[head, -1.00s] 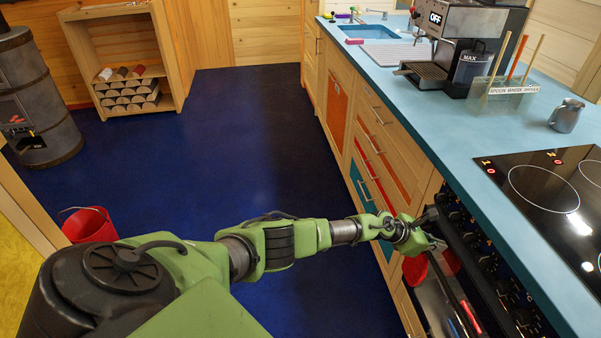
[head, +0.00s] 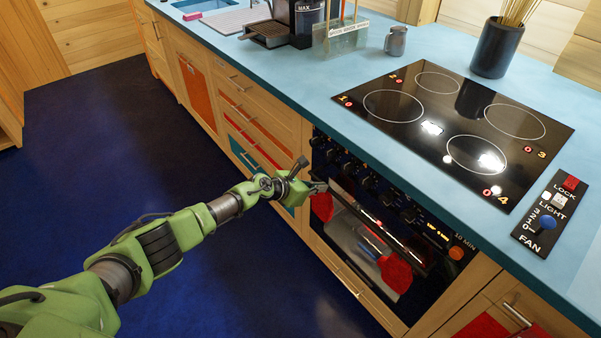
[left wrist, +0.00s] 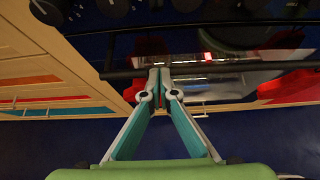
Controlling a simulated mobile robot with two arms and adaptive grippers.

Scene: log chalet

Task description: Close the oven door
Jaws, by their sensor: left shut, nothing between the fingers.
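The oven (head: 365,250) is built into the counter front, its dark glass door (head: 350,238) standing upright and looking flush or nearly flush; a small gap cannot be told. Its long bar handle (head: 375,226) runs along the door's top; it also crosses the left wrist view (left wrist: 240,70). My left gripper (head: 319,187) is at the handle's left end. In the left wrist view its fingertips (left wrist: 160,68) are together with nothing between them, at the bar; whether they touch it cannot be told. My right gripper is not in view.
Above the oven are a row of knobs (head: 385,198) and a black cooktop (head: 455,130) on the blue counter. A fan and light panel (head: 545,215) is at the right. Drawers (head: 245,135) flank the oven on the left. The dark blue floor (head: 110,150) is clear.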

